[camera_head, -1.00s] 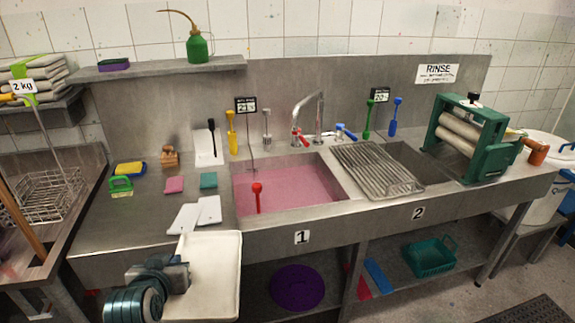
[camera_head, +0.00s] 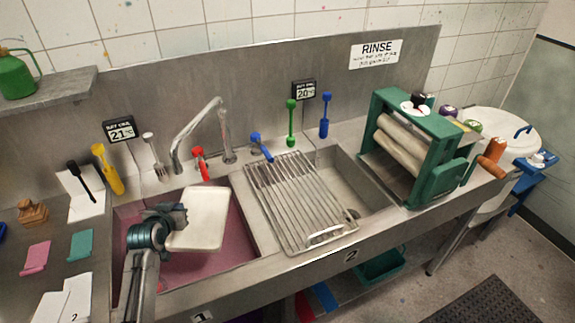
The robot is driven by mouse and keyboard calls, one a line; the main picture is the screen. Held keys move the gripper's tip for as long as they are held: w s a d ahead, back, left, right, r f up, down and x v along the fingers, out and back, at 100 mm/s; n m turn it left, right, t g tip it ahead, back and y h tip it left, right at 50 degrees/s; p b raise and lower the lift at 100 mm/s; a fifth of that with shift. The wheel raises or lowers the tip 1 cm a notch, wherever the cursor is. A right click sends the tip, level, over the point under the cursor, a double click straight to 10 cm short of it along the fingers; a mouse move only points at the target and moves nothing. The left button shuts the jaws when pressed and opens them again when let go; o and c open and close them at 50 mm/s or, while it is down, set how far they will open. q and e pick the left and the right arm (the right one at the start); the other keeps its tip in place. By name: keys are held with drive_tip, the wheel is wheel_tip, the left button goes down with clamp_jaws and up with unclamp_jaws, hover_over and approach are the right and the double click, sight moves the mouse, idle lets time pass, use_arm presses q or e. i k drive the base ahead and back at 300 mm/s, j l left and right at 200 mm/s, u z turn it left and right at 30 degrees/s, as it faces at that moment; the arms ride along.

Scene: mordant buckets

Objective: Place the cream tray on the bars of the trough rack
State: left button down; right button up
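The cream tray (camera_head: 204,220) is held up in the air over the pink-filled trough on the left. My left gripper (camera_head: 172,226) is shut on its left edge. The trough rack (camera_head: 293,198), a grid of metal bars, lies across the left part of the right-hand trough. The tray is apart from the rack and to the left of it. Nothing lies on the bars. My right gripper is not in view.
The green mangle (camera_head: 416,148) with pale rollers stands right of the rack. A tap (camera_head: 184,148) with red and blue handles rises behind the troughs. Pink (camera_head: 36,257) and teal (camera_head: 79,245) sponges lie on the left counter.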

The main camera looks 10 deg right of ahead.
sight(291, 187)
drive_tip(key=i+l, duration=0.15)
drive_tip(key=l, duration=0.15)
drive_tip(key=i+l, duration=0.1)
drive_tip(key=l, duration=0.2)
drive_tip(key=i+l, duration=0.15)
drive_tip(key=l, duration=0.15)
drive_tip(key=i+l, duration=0.15)
drive_tip(key=l, duration=0.2)
